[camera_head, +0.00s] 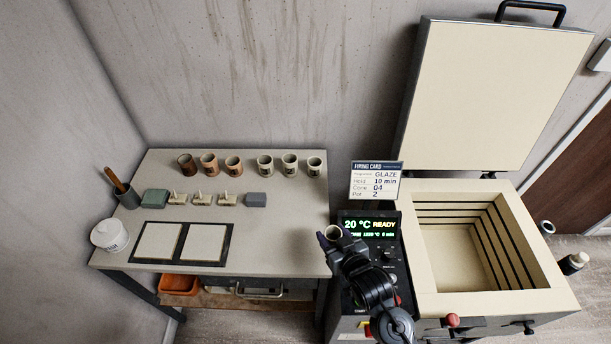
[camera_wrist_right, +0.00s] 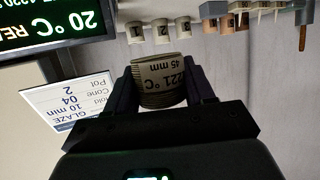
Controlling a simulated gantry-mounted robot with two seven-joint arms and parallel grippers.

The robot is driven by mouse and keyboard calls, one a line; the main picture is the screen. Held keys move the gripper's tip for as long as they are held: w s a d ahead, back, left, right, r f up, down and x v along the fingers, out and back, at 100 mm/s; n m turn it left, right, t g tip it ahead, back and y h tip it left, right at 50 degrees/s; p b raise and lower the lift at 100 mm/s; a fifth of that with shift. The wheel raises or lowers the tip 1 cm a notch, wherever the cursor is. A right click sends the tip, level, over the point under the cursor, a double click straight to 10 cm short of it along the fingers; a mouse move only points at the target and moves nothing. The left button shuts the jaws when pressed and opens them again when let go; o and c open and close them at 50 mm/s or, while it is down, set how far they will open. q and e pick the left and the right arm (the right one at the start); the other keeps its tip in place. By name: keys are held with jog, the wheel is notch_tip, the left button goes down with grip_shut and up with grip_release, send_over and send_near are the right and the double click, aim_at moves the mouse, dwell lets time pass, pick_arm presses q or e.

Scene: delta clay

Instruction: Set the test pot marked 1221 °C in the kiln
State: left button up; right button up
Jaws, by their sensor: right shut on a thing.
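My right gripper (camera_head: 334,242) is shut on a small beige test pot (camera_head: 333,231). In the right wrist view the pot (camera_wrist_right: 160,82) sits between the two fingers, and its marking, upside down there, reads "221 °C" and "45 mm", with any first digit hidden. The gripper holds it in front of the kiln's control panel, left of the chamber. The kiln (camera_head: 418,258) stands at the right with its lid (camera_head: 490,95) raised. Its slatted chamber (camera_head: 455,260) is open and looks empty. My left gripper is not in view.
The control panel display (camera_head: 370,226) reads 20 °C READY. A firing card (camera_head: 376,181) stands behind it, showing GLAZE, 10 min, cone 04, pot 2. The table (camera_head: 290,235) at the left bears several cups (camera_head: 265,165), small cone pieces, and two pale tiles (camera_head: 160,243).

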jog(key=shift+s+d+f, duration=0.15)
jog(key=shift+s+d, duration=0.1)
jog(key=shift+s, duration=0.05)
jog(key=shift+s+d+f, duration=0.1)
jog(key=shift+s+f, duration=0.3)
jog(key=shift+f, duration=0.1)
jog(key=s+d+r+m+t+h, duration=0.1)
jog(key=s+d+r+m+h, duration=0.4)
jog(key=d+r, duration=0.45)
jog(key=s+r+p, duration=0.2)
jog(key=r+p, duration=0.8)
jog(key=p, duration=0.5)
jog(key=s+r+n+y+p, duration=0.1)
jog(key=r+p, duration=1)
jog(key=p, duration=0.4)
jog(key=shift+s+d+n+p, duration=0.15)
jog(key=shift+s+n+p, duration=0.15)
jog(key=shift+s+p, duration=0.1)
